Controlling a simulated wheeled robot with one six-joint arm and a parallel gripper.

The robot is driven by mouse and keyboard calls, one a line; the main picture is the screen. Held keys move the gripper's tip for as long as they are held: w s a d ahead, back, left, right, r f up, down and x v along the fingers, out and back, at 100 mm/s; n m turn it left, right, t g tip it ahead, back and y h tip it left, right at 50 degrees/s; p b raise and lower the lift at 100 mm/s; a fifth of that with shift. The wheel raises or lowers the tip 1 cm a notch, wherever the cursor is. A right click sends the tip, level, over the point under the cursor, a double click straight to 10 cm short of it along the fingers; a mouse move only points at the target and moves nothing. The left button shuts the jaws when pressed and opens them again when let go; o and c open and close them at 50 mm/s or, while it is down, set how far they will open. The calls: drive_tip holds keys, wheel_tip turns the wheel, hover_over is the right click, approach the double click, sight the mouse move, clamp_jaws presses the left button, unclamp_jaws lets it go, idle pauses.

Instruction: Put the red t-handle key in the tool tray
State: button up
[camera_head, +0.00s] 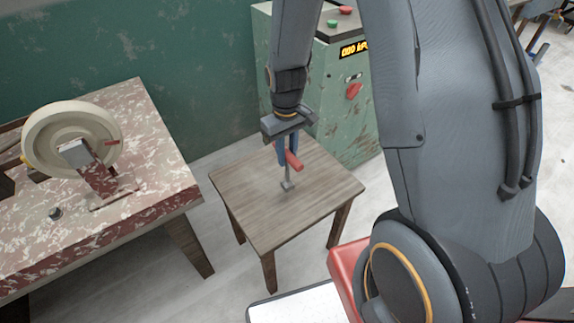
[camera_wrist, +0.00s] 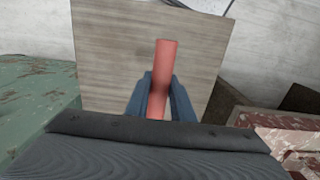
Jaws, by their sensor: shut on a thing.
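The red t-handle key (camera_head: 292,160) is in my gripper (camera_head: 283,157) over the small wooden table (camera_head: 240,192) in the head view. Its red handle lies across between the blue fingers, and its grey shaft points down close to the tabletop; I cannot tell whether the tip touches it. In the wrist view the red handle (camera_wrist: 165,65) shows between the two blue fingers of my gripper (camera_wrist: 161,92), which are shut on it. I cannot make out the tool tray for certain; a red-edged thing (camera_head: 345,272) shows partly behind my arm at the bottom of the head view.
A red, worn bench (camera_head: 150,215) with a wheel-shaped machine (camera_head: 70,140) stands at the left. A green cabinet (camera_head: 345,130) with buttons stands close behind the small table. The rest of the small tabletop is clear. A white surface (camera_head: 300,306) lies at the bottom.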

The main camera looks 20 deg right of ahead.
sight(287, 164)
drive_tip(key=shift+f, duration=2.2)
drive_tip(key=o, duration=0.9)
drive_tip(key=shift+f, duration=0.15)
wheel_tip(287, 164, up, 12)
drive_tip(key=shift+w+r+b, duration=0.1)
drive_tip(key=shift+w+b, duration=0.05)
drive_tip(key=shift+b, duration=0.25)
drive_tip(key=s+r+m, duration=0.1)
drive_tip(key=s+r, duration=0.1)
drive_tip(key=s, duration=0.2)
drive_tip(key=s+d+r+m, duration=0.1)
drive_tip(key=s+r, duration=0.1)
drive_tip(key=s, duration=0.3)
drive_tip(key=s+d+r+m, duration=0.1)
drive_tip(key=s+r, duration=0.2)
drive_tip(key=s, duration=0.2)
drive_tip(key=shift+d+m, duration=0.15)
drive_tip(key=shift+m, duration=0.15)
drive_tip(key=shift+s+r, duration=0.1)
drive_tip(key=shift+s, duration=0.25)
drive_tip(key=shift+c, duration=1)
